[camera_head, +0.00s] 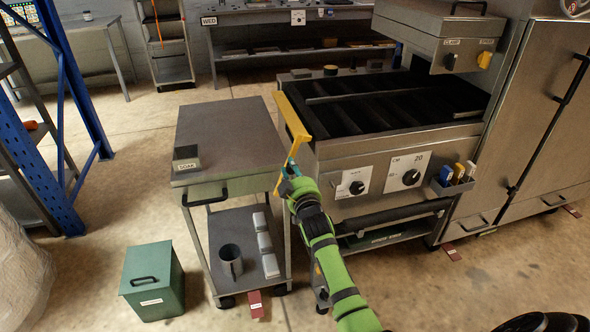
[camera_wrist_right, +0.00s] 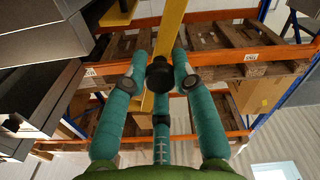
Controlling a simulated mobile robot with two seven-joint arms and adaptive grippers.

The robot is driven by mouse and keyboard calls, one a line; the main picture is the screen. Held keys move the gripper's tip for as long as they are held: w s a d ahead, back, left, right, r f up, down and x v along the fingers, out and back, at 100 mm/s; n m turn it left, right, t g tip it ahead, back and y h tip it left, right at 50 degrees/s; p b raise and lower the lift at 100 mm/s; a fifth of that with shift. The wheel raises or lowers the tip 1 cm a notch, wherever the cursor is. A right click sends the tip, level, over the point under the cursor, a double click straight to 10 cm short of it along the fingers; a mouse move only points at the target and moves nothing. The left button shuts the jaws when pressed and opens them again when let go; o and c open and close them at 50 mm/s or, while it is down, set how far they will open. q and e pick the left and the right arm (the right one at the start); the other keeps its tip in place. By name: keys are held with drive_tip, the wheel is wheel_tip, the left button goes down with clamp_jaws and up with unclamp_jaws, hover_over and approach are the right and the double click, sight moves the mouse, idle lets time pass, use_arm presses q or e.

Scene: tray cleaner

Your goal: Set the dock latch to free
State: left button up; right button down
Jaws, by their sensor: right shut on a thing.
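My right gripper (camera_head: 291,169) is at the end of the green arm, at the gap between the steel cart and the machine. It is shut on a yellow bar (camera_head: 294,117), which has a broad upper part and a thin part hanging below the fingers. In the right wrist view the teal fingers of the right gripper (camera_wrist_right: 160,75) close around the yellow bar (camera_wrist_right: 168,40), with a round black part between them. I cannot tell which part is the dock latch, or whether the bar belongs to it. My left gripper is not in view.
The steel cart (camera_head: 225,125) stands left of the machine (camera_head: 400,150), which has dark grill slots and two knobs. A green bin (camera_head: 152,283) stands on the floor at left. A red tag (camera_head: 255,304) lies by the cart's foot.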

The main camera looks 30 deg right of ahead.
drive_tip(key=shift+a+f, duration=0.2)
drive_tip(key=shift+f, duration=0.1)
drive_tip(key=c, duration=1)
unclamp_jaws()
drive_tip(key=shift+r, duration=0.1)
drive_tip(key=shift+d, duration=0.1)
drive_tip(key=v, duration=1.2)
